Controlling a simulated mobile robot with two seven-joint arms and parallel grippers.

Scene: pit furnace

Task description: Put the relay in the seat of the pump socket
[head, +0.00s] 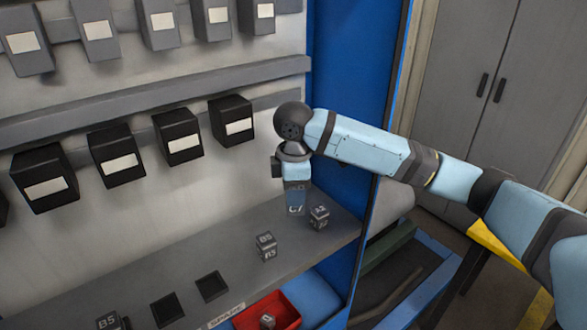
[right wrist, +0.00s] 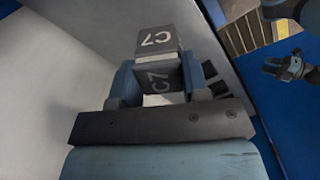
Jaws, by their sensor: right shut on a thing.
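My right gripper (head: 296,204) is shut on a grey block relay marked C7, held above the right part of the grey shelf. In the right wrist view the relay (right wrist: 158,42) sits between the two blue fingers, its C7 marks showing on two faces. Two dark square recesses, (head: 168,309) and (head: 211,286), lie in the shelf at lower middle, apart from the gripper. I cannot tell which socket is the pump socket; no such label is readable.
Grey blocks stand on the shelf: one marked B5 (head: 108,321), another (head: 266,246) mid-shelf, and one (head: 319,216) close beside the gripper. A red bin (head: 250,318) holds a small block. Black boxes (head: 178,137) line the back wall. A blue side panel (head: 345,75) bounds the right.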

